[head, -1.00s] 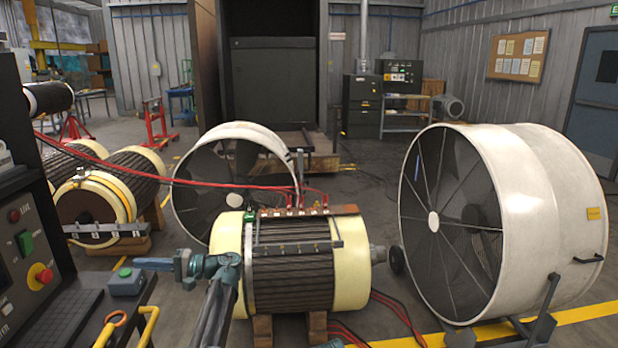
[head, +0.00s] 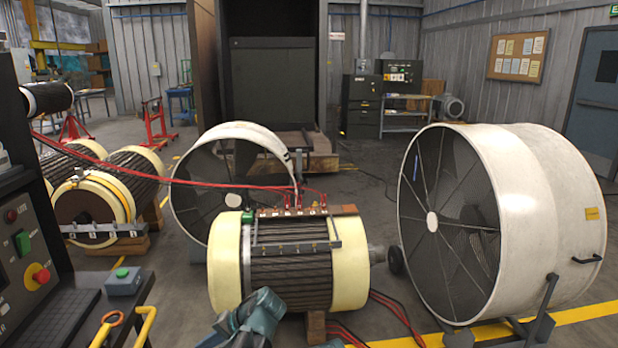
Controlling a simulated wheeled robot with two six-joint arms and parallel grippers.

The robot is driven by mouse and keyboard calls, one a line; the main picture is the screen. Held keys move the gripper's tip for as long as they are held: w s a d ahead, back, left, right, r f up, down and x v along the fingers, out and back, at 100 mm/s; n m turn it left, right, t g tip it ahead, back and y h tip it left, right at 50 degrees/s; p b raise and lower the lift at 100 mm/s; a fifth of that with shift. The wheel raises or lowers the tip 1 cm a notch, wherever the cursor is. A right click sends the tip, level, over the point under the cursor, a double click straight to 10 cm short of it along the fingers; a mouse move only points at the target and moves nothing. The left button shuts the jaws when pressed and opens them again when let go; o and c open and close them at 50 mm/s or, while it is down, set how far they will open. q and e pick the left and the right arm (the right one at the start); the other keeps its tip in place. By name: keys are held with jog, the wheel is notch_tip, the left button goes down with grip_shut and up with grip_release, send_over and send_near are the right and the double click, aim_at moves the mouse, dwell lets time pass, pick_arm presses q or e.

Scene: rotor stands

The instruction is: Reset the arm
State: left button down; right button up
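Part of my arm (head: 250,322) shows at the bottom centre of the head view, in front of the rotor. I cannot make out fingertips on it. The rotor (head: 290,265), dark and ribbed with cream end rings, rests on wooden blocks in the middle. A metal bar lies along its top, with red cables clipped on behind it. No gripper shows clearly, so I cannot see whether either one holds anything.
A control panel (head: 28,235) with a red knob stands at the left, beside a grey box with a green button (head: 124,281). A large white fan (head: 520,220) stands at the right and another fan (head: 262,135) behind the rotor. More rotors (head: 95,205) lie at the left.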

pick_arm(q)
jog(key=s+d+f+m+h, duration=0.1)
jog(key=s+d+f+h, duration=0.3)
jog(key=s+d, duration=0.5)
jog(key=s+d+f+m+h, duration=0.1)
jog(key=s+d+f+h, duration=0.25)
jog(key=s+d, duration=0.5)
notch_tip(320, 180, up, 16)
jog(key=w+d+h+p, duration=0.1)
jog(key=w+d+p, duration=0.1)
jog(key=p, duration=1.4)
jog(key=shift+d+r+g, duration=0.15)
jog(key=shift+g, duration=0.25)
